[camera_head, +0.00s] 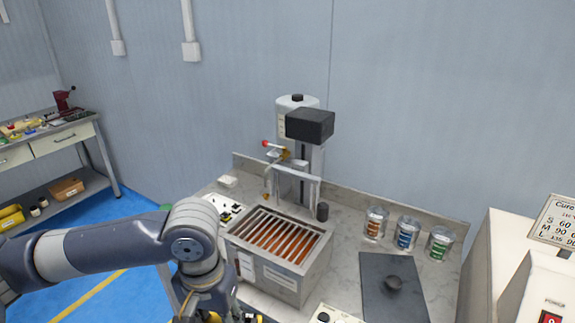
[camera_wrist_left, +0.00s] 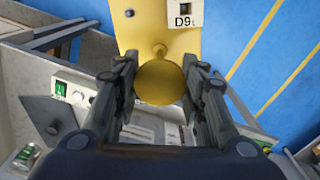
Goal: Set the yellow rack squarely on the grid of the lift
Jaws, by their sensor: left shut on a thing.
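My left gripper (camera_wrist_left: 158,72) is shut on the round yellow knob (camera_wrist_left: 160,82) of the yellow rack (camera_wrist_left: 150,25) in the left wrist view. The rack is a flat yellow plate with a white "D9" tag and a small hole; its far part is cut off by the frame. In the head view only yellow bits show around the gripper at the bottom edge, left of the tank. The lift (camera_head: 303,150) has a grey column and a black head block. Below it the slatted grid (camera_head: 277,236) lies in the open metal tank (camera_head: 283,278), with reddish-brown gaps. My right gripper is not in view.
Three cans (camera_head: 407,234) stand right of the lift on the marble-like worktop (camera_head: 345,226). A dark plate with a knob (camera_head: 393,283) lies in front of them. A white machine (camera_head: 500,260) stands at the right. A side bench (camera_head: 60,140) is at the far left.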

